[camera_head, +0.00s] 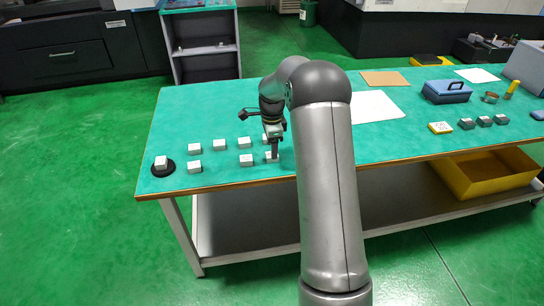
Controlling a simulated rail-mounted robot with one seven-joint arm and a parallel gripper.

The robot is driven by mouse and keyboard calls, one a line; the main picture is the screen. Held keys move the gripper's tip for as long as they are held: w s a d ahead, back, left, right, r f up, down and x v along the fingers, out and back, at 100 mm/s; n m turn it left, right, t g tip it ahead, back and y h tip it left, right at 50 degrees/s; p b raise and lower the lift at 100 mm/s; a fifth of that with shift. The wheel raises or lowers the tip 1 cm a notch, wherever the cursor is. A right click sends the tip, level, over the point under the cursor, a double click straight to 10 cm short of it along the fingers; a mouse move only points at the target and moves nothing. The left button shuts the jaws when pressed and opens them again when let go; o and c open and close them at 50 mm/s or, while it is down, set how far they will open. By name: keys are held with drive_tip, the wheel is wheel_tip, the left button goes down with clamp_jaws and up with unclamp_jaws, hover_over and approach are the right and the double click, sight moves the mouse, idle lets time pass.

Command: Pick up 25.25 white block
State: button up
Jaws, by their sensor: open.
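Several small white blocks stand in two rough rows on the left of the green table (163,118). One white block (160,162) sits on a round black base at the left end. Others are a front block (194,167), a front middle block (246,160), and back-row blocks (194,149), (219,145) and (244,142). My gripper (273,152) points down at the right end of the front row, over or around a white block (272,157) that it partly hides. Another block behind it is mostly hidden. Labels are too small to read, so I cannot tell which block is 25.25.
My arm crosses the table's middle. To the right lie white paper (376,107), a brown board (384,78), a blue toolbox (447,91), a yellow item (440,128) and several dark blocks (484,121). A yellow bin (487,178) is on the lower shelf. The table's front edge is close to the front row.

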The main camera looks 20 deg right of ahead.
drive_tip(key=shift+f, duration=1.55)
drive_tip(key=c, duration=1.2)
drive_tip(key=shift+r, duration=0.2)
